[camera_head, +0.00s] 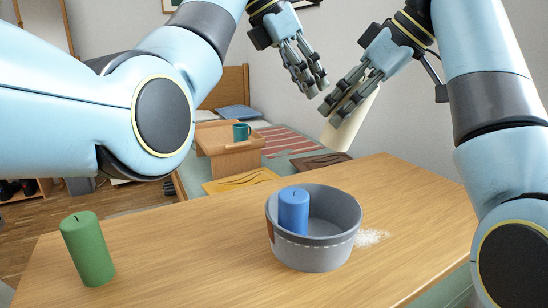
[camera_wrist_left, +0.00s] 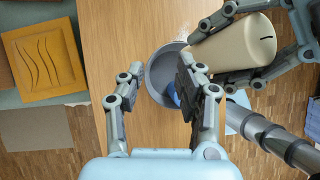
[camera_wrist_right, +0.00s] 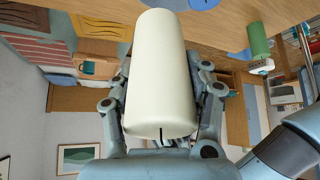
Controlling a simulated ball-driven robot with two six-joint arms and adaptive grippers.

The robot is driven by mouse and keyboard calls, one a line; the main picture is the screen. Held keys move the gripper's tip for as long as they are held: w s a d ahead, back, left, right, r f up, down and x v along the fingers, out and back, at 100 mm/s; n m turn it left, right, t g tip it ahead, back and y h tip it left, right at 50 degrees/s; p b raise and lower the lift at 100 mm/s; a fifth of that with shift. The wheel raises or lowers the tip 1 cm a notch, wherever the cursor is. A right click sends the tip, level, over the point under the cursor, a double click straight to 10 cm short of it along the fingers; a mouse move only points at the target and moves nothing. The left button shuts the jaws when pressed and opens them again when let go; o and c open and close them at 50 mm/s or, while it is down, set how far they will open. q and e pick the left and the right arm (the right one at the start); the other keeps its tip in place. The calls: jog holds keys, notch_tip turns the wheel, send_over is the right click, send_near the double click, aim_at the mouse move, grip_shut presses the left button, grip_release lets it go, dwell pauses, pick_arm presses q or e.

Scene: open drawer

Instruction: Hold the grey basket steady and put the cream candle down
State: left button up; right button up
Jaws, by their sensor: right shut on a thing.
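The grey basket (camera_head: 315,255) stands upright on the wooden table, with a blue candle (camera_head: 293,212) inside at its left. The cream candle (camera_head: 350,128) is tilted in the air above and behind the basket. My right gripper (camera_head: 342,103) is shut on it; the right wrist view shows the candle (camera_wrist_right: 160,70) between both fingers. My left gripper (camera_head: 314,86) is open and empty, above and behind the basket and not touching it. In the left wrist view the basket (camera_wrist_left: 152,78) shows below its spread fingers, partly hidden by the right one.
A green candle (camera_head: 88,250) stands on the table (camera_head: 190,255) at the left. White powder (camera_head: 372,237) lies beside the basket's right side. The table between green candle and basket is clear. Behind are a bed and a small tray table (camera_head: 225,150) with a teal mug (camera_head: 241,132).

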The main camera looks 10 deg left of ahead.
aim_at(312, 225)
pick_arm(q)
jog(key=s+a+f+n+g+y, duration=0.1)
jog(key=f+n, duration=0.1)
jog(key=f, duration=0.7)
jog(key=a+f+n+g+y, duration=0.1)
jog(key=a+f+y, duration=0.1)
jog(key=f, duration=0.6)
jog(key=s+a+f+n+g+y, duration=0.1)
jog(key=f+n, duration=0.1)
jog(key=f, duration=0.7)
jog(key=shift+s+a+f+n+y, duration=0.2)
jog(key=shift+s+f+n+y, duration=0.1)
jog(key=shift+c, duration=0.2)
grip_shut()
